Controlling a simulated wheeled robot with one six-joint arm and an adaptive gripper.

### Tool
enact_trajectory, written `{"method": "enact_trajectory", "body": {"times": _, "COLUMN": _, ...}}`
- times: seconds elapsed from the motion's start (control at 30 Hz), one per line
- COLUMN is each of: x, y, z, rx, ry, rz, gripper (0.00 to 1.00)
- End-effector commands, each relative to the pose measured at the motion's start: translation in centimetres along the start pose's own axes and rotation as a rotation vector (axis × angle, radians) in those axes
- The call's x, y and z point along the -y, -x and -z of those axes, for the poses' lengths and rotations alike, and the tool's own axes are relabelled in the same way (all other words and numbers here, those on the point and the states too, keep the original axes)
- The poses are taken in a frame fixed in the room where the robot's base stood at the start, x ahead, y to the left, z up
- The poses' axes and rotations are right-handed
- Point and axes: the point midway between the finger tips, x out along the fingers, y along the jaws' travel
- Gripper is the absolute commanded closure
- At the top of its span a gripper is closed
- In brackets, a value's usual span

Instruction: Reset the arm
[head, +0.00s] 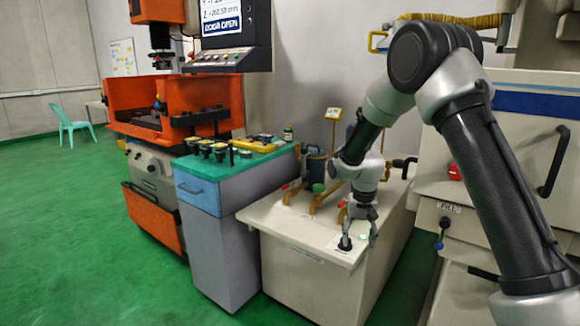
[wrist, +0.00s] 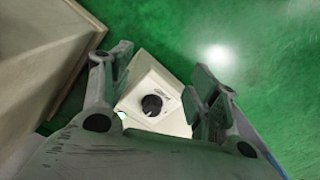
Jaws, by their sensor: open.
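My arm reaches down from the right in the head view, elbow raised. My gripper (head: 360,238) is open and points down over the front corner of a cream cabinet (head: 308,285). A black round knob (head: 345,243) on a pale plate sits at that corner, by the left finger. In the wrist view, the two fingers of my gripper (wrist: 162,72) are spread apart with nothing held. The black knob (wrist: 152,105) on its pale plate shows in the gap between them. I cannot tell whether a finger touches the knob.
A grey cabinet with a green top (head: 240,158) holding small tooling stands left of the cream cabinet. An orange machine (head: 155,98) with a screen is behind it. Pipes and valves rise behind the knob. A large cream machine (head: 520,92) stands right.

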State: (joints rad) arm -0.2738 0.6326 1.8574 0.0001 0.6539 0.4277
Motion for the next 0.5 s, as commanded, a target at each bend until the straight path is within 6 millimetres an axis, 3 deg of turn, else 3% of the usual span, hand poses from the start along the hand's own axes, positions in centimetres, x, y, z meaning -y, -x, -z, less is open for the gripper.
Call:
{"method": "enact_trajectory", "body": {"times": 0.3, "x": -1.9, "y": -0.9, "z": -4.1, "rx": 0.112, "ry": 0.121, "rz": -0.043, "gripper": 0.40}}
{"method": "enact_trajectory", "body": {"times": 0.5, "x": -3.8, "y": 1.8, "z": -7.7, "rx": 0.160, "ry": 0.190, "rz": -0.054, "gripper": 0.40}}
